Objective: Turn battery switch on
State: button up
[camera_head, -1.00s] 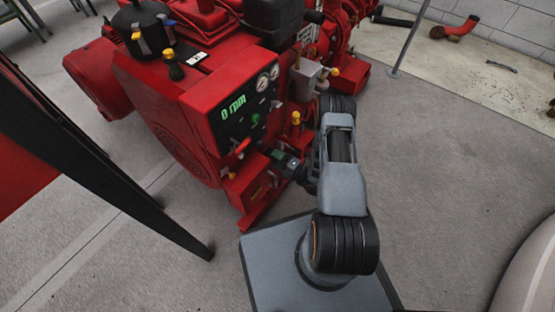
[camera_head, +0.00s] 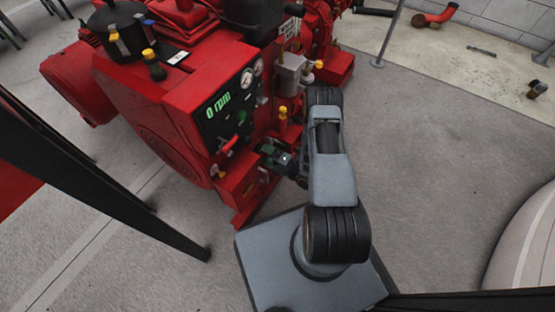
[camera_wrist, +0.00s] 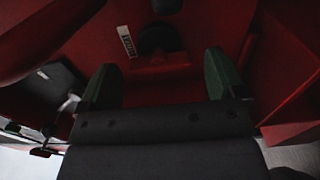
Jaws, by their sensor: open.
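My gripper (camera_head: 268,156) is at the lower right of the red pumpset's black control panel (camera_head: 232,110), close to the machine. In the wrist view my gripper (camera_wrist: 162,82) is open, with its two green fingers apart and nothing seen between them. Past the fingertips are a dark round part (camera_wrist: 158,38) and a small white label (camera_wrist: 127,42) on a red surface. I cannot tell for sure whether the dark part is the battery switch. A red lever (camera_head: 230,146) shows at the panel's lower edge in the head view.
The panel has a green "0 rpm" display (camera_head: 217,106) and round gauges (camera_head: 246,78). Red walls (camera_wrist: 292,85) flank the gripper closely in the wrist view. A dark post (camera_head: 100,190) crosses the left of the head view. The floor right of my arm is clear.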

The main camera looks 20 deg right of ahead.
jog(key=p+v, duration=0.3)
jog(key=v, duration=1)
jog(key=shift+s, duration=0.2)
jog(key=shift+d, duration=0.15)
